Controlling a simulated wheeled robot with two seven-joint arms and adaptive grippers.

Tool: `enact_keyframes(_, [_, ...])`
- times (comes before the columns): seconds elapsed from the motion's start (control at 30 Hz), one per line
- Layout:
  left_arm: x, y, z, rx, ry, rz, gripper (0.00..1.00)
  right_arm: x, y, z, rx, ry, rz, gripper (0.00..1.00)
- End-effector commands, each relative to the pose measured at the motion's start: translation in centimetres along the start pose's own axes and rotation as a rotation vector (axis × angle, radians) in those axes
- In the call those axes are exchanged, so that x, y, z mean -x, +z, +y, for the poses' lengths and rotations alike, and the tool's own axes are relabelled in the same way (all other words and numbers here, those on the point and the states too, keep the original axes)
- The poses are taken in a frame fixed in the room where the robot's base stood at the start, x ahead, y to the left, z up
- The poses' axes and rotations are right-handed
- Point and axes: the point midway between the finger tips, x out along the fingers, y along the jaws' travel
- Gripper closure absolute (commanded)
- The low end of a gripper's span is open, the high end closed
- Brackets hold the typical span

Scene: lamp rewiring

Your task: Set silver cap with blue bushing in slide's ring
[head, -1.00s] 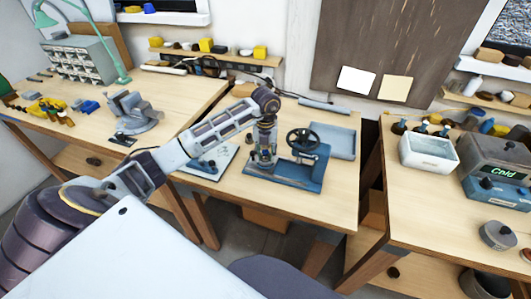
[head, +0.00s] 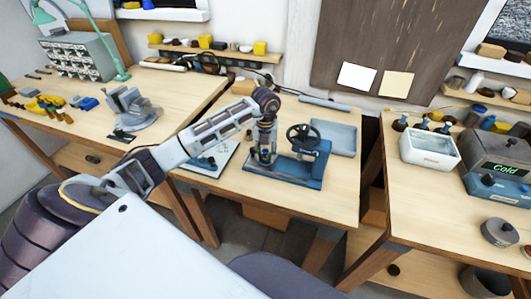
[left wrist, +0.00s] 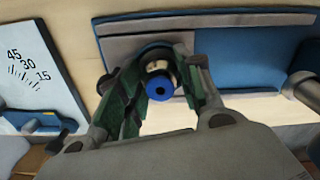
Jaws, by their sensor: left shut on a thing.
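My left gripper (head: 262,158) is over the left end of the blue press base (head: 290,182), next to the press with its dark handwheel (head: 303,138). The slide's ring is mostly hidden behind the fingers and cap. I cannot tell whether the cap touches it. My right gripper is not in view.
A plate with angle marks (left wrist: 28,70) lies left of the press. A grey-blue tray (head: 335,138) is behind it at right. A vise (head: 132,112) stands on the left bench. A white basin (head: 430,152) and a Cold-labelled box (head: 497,165) are on the right bench.

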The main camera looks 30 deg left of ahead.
Motion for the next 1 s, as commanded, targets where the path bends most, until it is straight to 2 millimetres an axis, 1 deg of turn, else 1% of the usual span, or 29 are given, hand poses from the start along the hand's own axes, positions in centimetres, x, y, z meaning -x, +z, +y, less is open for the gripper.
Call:
enact_keyframes(0.77, [-0.36, 0.02, 0.0, 0.0, 0.0, -0.001, 0.91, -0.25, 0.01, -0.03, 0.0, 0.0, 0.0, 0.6])
enact_keyframes(0.8, [-0.34, 0.02, 0.0, 0.0, 0.0, -0.001, 0.59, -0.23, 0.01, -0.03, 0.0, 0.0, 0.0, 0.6])
enact_keyframes(0.93, [-0.34, 0.01, 0.01, 0.0, 0.0, 0.0, 0.42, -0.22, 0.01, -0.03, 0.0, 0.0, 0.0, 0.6])
enact_keyframes(0.97, [-0.35, 0.01, 0.03, 0.001, 0.0, 0.0, 0.39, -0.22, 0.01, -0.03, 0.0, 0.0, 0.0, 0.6])
enact_keyframes(1.0, [-0.35, 0.02, 0.05, 0.001, 0.001, 0.0, 0.39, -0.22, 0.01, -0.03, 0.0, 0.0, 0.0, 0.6])
